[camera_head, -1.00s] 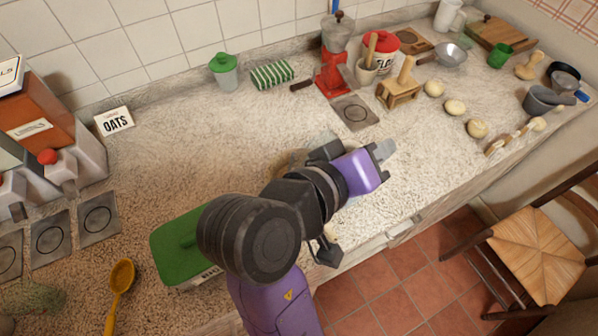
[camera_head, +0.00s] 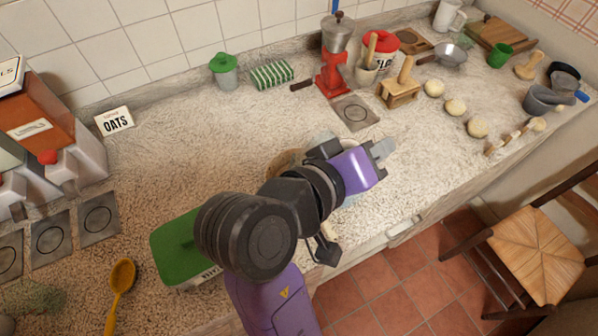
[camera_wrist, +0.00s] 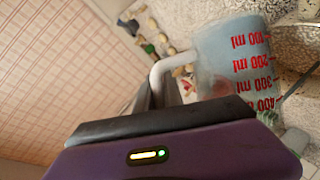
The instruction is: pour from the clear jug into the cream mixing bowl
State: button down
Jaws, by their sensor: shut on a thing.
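The clear jug (camera_wrist: 225,62) fills the upper right of the wrist view. It has red millilitre marks, a whitish handle on its left and a pale bluish look. My gripper (camera_head: 381,152) is shut on the jug, by the handle side as far as I can tell. The jug is tilted, with its marks upside down in the wrist view. In the head view my arm hides most of it. A tan curved edge (camera_head: 284,165) shows left of my wrist. It may be the cream mixing bowl, but my arm covers the rest. I cannot see any stream.
A green-lidded box (camera_head: 175,243) lies beside my arm at the left, near a yellow spoon (camera_head: 122,275). A red grinder (camera_head: 334,65), a wooden stand (camera_head: 399,88) and dough balls (camera_head: 455,107) stand beyond my gripper. The counter's middle left is clear. A chair (camera_head: 535,240) stands right of the counter.

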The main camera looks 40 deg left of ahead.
jog(key=shift+a, duration=0.1)
dwell(0.4)
jog(key=w+d+f+m+y+b, duration=0.1)
jog(key=d+f+m+y+b, duration=0.4)
jog(key=d+f+m+b, duration=0.2)
jog(key=shift+d+f+y+b, duration=0.4)
jog(key=shift+d+f+b, duration=0.25)
jog(key=shift+f+b, duration=0.15)
jog(key=shift+r, duration=0.1)
